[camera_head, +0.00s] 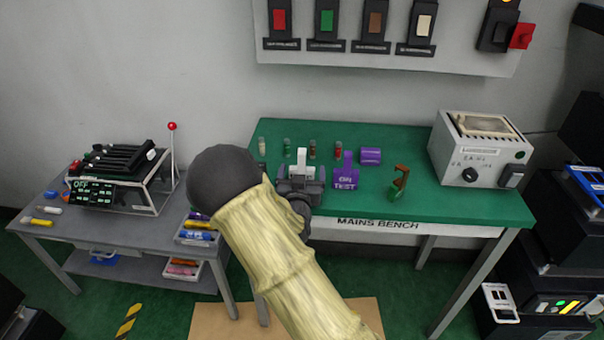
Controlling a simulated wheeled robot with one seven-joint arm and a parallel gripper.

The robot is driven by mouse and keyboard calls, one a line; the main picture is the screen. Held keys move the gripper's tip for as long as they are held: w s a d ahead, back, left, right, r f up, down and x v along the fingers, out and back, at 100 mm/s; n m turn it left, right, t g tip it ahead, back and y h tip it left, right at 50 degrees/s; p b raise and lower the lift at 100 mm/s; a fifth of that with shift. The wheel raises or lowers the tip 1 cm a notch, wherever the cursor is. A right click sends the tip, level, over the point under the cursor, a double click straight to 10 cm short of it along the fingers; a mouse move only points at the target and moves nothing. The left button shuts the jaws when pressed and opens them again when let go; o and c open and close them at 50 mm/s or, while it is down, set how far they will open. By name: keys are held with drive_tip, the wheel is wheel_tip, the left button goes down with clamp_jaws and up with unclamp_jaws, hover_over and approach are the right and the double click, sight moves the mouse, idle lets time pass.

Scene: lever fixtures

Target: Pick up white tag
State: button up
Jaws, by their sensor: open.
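The white tag (301,157) stands upright on the green mains bench (425,204), near its left part. My gripper (301,175) is open just in front of it, with one dark finger on each side of the tag's lower part as seen here. The tag's base is hidden behind my gripper, and I cannot tell whether the fingers touch it. A purple tag (345,174) with the words "ON TEST" stands just to the right of my gripper.
A brown and green piece (399,182) is to the right, and a grey box (478,150) at the bench's right end. A grey table (110,228) stands at left.

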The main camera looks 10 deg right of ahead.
sight(302, 151)
drive_tip(key=shift+a, duration=0.15)
idle(0.3)
drive_tip(key=c, duration=1.1)
drive_tip(key=shift+o, duration=0.2)
drive_tip(key=shift+w+r, duration=0.1)
drive_tip(key=shift+r, duration=0.05)
wheel_tip(302, 151, up, 10)
drive_tip(key=shift+f+p, duration=0.1)
drive_tip(key=shift+p, duration=0.35)
drive_tip(key=shift+d, duration=0.2)
